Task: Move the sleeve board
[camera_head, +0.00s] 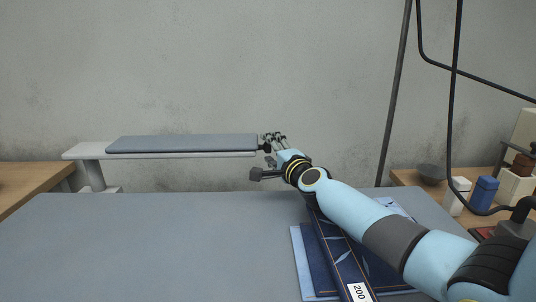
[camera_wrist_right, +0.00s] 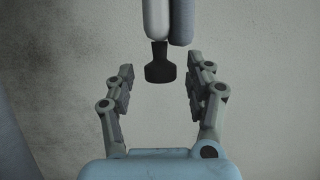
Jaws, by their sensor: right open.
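The sleeve board (camera_head: 82,151) is a pale narrow board with a grey pad (camera_head: 180,144) on top. It stands level on a pale post and foot at the back left of the grey table. My right gripper (camera_head: 273,148) is at the board's right end. In the right wrist view, the sleeve board (camera_wrist_right: 156,18) comes in from the top, with a black handle (camera_wrist_right: 160,66) on its end. The handle lies between the spread fingers of my right gripper (camera_wrist_right: 160,88), with gaps on both sides. My left gripper is in neither view.
Blue folded cloth (camera_head: 301,262) and a dark patterned strip with a "200" label (camera_head: 359,292) lie under my right arm. A bowl (camera_head: 431,173) and a blue container (camera_head: 484,194) stand at right. A dark pole (camera_head: 396,95) and hose rise there. The grey table (camera_head: 150,250) is clear at left.

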